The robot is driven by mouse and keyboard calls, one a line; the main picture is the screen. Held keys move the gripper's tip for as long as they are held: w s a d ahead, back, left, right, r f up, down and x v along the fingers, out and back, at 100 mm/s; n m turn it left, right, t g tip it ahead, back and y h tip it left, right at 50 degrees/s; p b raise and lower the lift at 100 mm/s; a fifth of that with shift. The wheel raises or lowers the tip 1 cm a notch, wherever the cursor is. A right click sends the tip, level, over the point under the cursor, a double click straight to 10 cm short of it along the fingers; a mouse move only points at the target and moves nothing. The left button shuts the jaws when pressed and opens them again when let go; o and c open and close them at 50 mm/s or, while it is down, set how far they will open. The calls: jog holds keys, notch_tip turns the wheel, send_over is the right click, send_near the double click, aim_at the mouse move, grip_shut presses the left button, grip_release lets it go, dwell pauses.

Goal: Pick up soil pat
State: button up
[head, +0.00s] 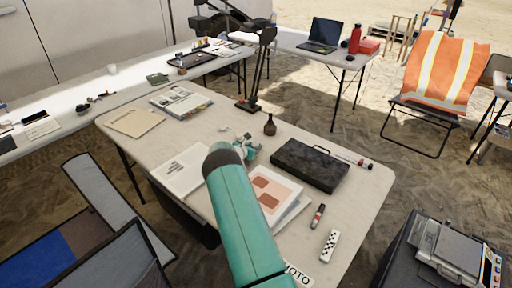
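My teal arm reaches from the bottom over the near table (150,155). My gripper (248,143) is at its far end, over the middle of the table. It is small and partly hidden by the arm, so I cannot tell whether it is open or shut. No thing is plainly a soil pat. A white sheet with two reddish-brown patches (278,186) lies just right of the arm, partly covered by it. A small brown bottle (270,125) stands a little beyond my gripper. Small pale bits (224,128) lie just left of it.
A black case (311,165), a marker (318,216) and a checkered scale bar (329,245) lie on the right. A black lamp (262,70) rises at the back edge.

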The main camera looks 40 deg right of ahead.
dwell(0.3)
notch_tip(320, 180, up, 28)
dwell(0.4)
jog(key=shift+s, duration=0.15)
